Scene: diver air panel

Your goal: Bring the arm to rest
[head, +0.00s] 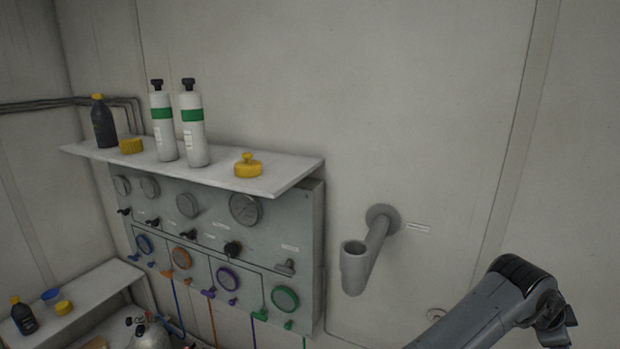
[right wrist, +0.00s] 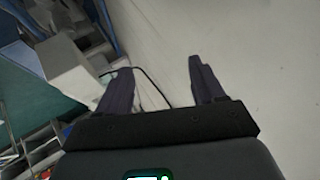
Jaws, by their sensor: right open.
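My right arm (head: 500,300) comes in at the lower right of the head view, bent, with its elbow up and clear of the wall panel. Its gripper is outside the head view. In the right wrist view my right gripper (right wrist: 160,85) is open, its two dark fingers wide apart with nothing between them. Beyond the fingers there is a pale bare surface. My left gripper shows in neither view.
The air panel (head: 214,228) with gauges, valves and coloured hoses is on the wall at left. Its shelf (head: 290,175) bears two white cylinders (head: 193,125) and a yellow cap (head: 248,167). A grey pipe holder (head: 356,265) juts from the wall between panel and arm.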

